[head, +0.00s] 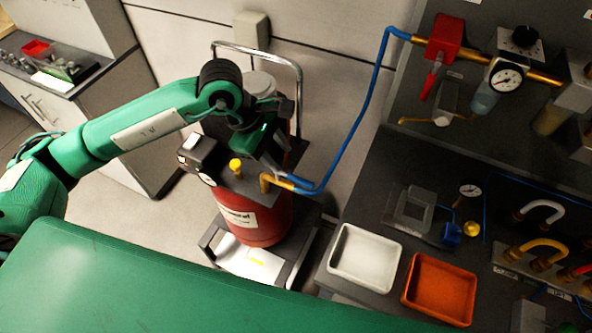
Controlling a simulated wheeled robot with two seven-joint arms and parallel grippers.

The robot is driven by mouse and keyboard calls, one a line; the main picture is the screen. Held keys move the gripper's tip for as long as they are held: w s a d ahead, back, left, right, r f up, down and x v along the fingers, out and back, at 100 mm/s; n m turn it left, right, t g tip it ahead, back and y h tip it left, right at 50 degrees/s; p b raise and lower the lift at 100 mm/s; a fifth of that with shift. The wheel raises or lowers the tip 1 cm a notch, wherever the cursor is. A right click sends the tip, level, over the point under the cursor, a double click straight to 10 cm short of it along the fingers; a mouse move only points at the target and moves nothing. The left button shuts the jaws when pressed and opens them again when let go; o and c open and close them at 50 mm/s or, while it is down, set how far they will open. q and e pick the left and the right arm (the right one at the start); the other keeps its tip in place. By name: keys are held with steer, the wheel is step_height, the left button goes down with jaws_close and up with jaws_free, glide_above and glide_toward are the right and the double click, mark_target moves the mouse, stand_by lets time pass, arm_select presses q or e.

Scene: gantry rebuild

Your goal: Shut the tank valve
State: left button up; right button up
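The red tank (268,228) stands upright on a low dark trolley, with a white label on its front. On its dark top are a yellow knob (236,166) and a brass outlet (266,183) joined to a blue hose. I cannot tell which part is the shut-off valve; some of the tank top is hidden behind my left gripper and wrist. My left gripper (274,158) is over the tank top, just above the brass outlet and right of the yellow knob. Its fingers are small and dark, and I cannot tell whether they touch anything. My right gripper is not in view.
The blue hose (374,95) loops up to a red valve (445,38) on the wall panel beside a gauge (506,77). A chrome trolley handle (298,85) rises behind the tank. White (364,281) and orange (442,312) trays lie on the dark bench right.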

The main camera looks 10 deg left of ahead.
mark_target(300, 179)
arm_select(q)
steer(key=p+x, duration=0.3)
steer(key=x, duration=0.6)
steer(key=shift+d+f, duration=0.15)
jaws_close()
